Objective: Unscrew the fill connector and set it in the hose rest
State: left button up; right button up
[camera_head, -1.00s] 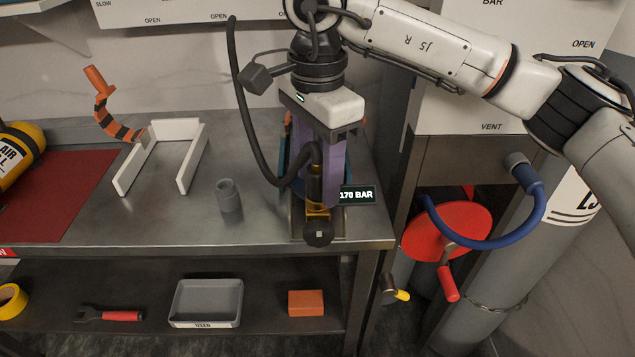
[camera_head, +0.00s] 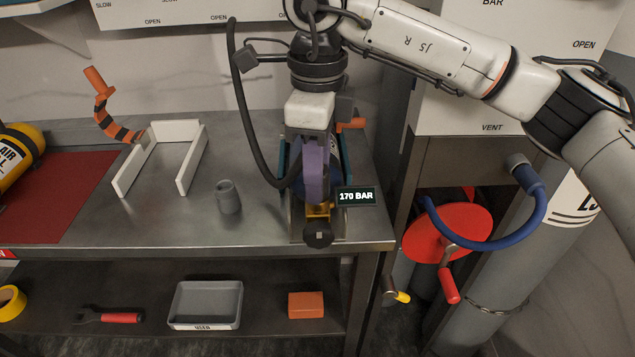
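My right gripper (camera_head: 316,195) points down over the bench fixture, its purple fingers lined up one in front of the other. They hide the fill connector at the end of the black hose (camera_head: 246,105). The hose loops down to the left of the fingers and goes out of sight behind them. Whether the fingers touch the connector is hidden. A brass fitting with a black knob (camera_head: 318,234) shows just below the fingertips. A small grey upright cup (camera_head: 228,198) stands on the bench to the left; I cannot tell whether it is the hose rest. My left gripper is not in view.
A white three-sided frame (camera_head: 127,172), an orange-and-black striped piece (camera_head: 103,108) and a yellow air cylinder (camera_head: 12,160) are on the left. A "170 BAR" display (camera_head: 356,197) is right of the fingers. A red wheel (camera_head: 425,238) and blue hose (camera_head: 540,205) are further right.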

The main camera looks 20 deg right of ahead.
jog(key=shift+c, duration=1)
jog(key=n, duration=2.1)
jog(key=shift+p, duration=0.3)
jog(key=n, duration=0.6)
jog(key=shift+n, duration=0.3)
